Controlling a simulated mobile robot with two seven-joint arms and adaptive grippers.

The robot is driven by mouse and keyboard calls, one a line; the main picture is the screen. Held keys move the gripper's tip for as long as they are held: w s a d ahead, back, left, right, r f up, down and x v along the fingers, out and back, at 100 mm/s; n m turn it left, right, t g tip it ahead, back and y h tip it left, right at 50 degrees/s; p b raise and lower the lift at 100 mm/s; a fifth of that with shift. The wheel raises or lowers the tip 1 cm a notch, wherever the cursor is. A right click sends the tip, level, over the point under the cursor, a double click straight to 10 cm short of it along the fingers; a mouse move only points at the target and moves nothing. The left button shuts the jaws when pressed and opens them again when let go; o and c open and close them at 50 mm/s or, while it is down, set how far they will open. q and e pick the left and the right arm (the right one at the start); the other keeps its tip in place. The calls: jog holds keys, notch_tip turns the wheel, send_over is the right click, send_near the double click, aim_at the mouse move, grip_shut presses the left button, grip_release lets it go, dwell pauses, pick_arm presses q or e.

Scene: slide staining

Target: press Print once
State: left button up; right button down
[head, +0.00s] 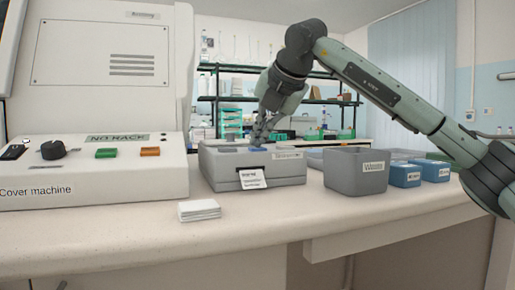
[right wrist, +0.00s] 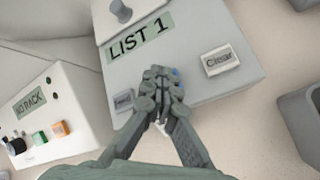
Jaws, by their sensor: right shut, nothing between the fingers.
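The grey label printer (head: 222,168) stands on the counter, with a printed white label (head: 252,179) hanging from its front slot. In the right wrist view the printer (right wrist: 205,95) shows a "LIST 1" display (right wrist: 140,38), a "Clear" button (right wrist: 219,59) and a pale button (right wrist: 123,100) whose word is hard to read. My right gripper (head: 259,139) is shut and empty, pointing down at the printer's top. In the wrist view its fingertips (right wrist: 160,82) cover most of a blue button (right wrist: 177,72). I cannot tell whether they touch it. My left gripper is not in view.
The cover machine (head: 90,180), with its "NO RACK" display and buttons, stands left of the printer. A white stack (head: 199,210) lies in front. A grey bin (head: 355,175) and small blue boxes (head: 405,175) stand at the right. The counter's front strip is clear.

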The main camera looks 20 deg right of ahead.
aim_at(260, 148)
jog(key=shift+r+p, duration=0.5)
jog(key=shift+r, duration=0.25)
jog(key=shift+r, duration=0.1)
notch_tip(260, 148, up, 5)
jog(key=p, duration=0.3)
jog(key=shift+p, duration=0.4)
dwell(0.4)
